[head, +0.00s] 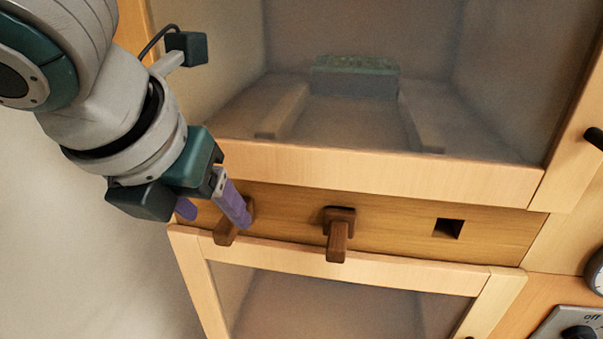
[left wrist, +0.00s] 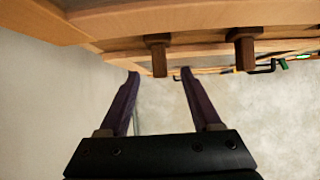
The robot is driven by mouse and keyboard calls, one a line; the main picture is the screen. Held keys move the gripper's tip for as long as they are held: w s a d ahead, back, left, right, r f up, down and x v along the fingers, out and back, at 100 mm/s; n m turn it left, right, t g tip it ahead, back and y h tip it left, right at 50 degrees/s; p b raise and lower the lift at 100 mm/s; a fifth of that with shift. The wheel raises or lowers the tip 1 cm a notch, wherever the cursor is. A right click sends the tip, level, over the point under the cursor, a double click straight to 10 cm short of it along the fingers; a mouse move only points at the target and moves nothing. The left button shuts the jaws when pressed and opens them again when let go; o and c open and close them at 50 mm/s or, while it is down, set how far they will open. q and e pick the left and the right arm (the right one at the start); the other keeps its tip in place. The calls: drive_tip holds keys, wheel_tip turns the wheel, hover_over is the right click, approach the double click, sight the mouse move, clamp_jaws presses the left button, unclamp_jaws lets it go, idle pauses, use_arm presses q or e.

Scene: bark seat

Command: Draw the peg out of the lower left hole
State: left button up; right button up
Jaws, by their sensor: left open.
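A wooden board (head: 290,215) runs below the upper compartment. A brown peg (head: 222,237) sticks out of its left hole, partly hidden by a finger. A second brown peg (head: 338,238) sits in the middle hole. The square hole (head: 448,229) on the right is empty. My left gripper (head: 217,217) is open, its purple fingers at the left peg. In the left wrist view, the left peg (left wrist: 157,58) lies between the lines of the two fingertips (left wrist: 160,74), with gaps on both sides. The second peg (left wrist: 244,50) is right of the fingers. My right gripper is not in view.
An upper compartment behind a clear pane holds a green block (head: 355,77) and wooden rails. A lower framed glass door (head: 370,268) is beneath the pegs. A black handle (head: 594,138) and a knob panel (head: 572,325) are at the right. Free space lies left of the cabinet.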

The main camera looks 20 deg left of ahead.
sight(223, 226)
use_arm(q)
drive_tip(key=b+x, duration=0.2)
drive_tip(key=shift+f, duration=0.3)
drive_tip(key=shift+b+x, duration=0.7)
drive_tip(key=shift+x, duration=1.25)
drive_tip(key=shift+w+r, duration=0.1)
drive_tip(key=shift+w, duration=0.05)
clamp_jaws()
